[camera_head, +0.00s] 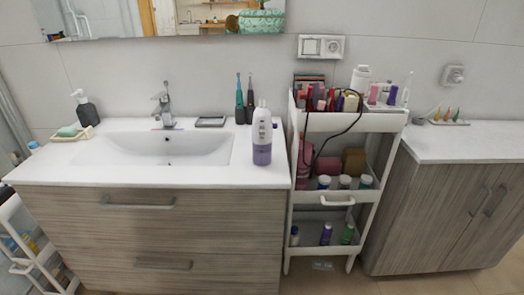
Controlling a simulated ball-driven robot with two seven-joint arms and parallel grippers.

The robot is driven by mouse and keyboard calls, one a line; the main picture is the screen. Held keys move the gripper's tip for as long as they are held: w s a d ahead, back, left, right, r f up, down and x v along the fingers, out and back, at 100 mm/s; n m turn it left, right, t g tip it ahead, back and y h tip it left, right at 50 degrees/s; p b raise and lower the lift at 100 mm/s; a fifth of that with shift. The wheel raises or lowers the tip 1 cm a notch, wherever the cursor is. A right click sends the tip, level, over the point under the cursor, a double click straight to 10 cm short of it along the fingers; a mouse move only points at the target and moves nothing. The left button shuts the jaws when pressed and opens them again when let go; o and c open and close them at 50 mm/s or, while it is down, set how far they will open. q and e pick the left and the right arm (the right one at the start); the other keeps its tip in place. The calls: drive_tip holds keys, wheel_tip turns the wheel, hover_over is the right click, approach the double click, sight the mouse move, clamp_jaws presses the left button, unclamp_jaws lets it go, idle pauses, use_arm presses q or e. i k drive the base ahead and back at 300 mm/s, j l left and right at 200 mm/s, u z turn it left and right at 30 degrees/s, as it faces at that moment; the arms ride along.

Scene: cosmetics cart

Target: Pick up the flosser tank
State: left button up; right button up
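A tall white and purple bottle-like device (262,133) stands upright on the white sink counter, near its right front edge. Its top is a narrow white neck, its body is white with small dark marks, and its lower part is purple. It looks like a flosser, and the purple lower part (262,155) looks like its tank, though I cannot be sure at this size. Nothing touches it. Neither of my grippers shows in the head view.
The basin (165,149) and faucet (163,105) lie left of it. Two dark toothbrush-like items (244,100) stand behind it. A white cart (335,122) full of cosmetics, with a black cord, stands right. Another white counter (470,143) is farther right, mostly clear.

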sight(262, 155)
drive_tip(key=i, duration=1.2)
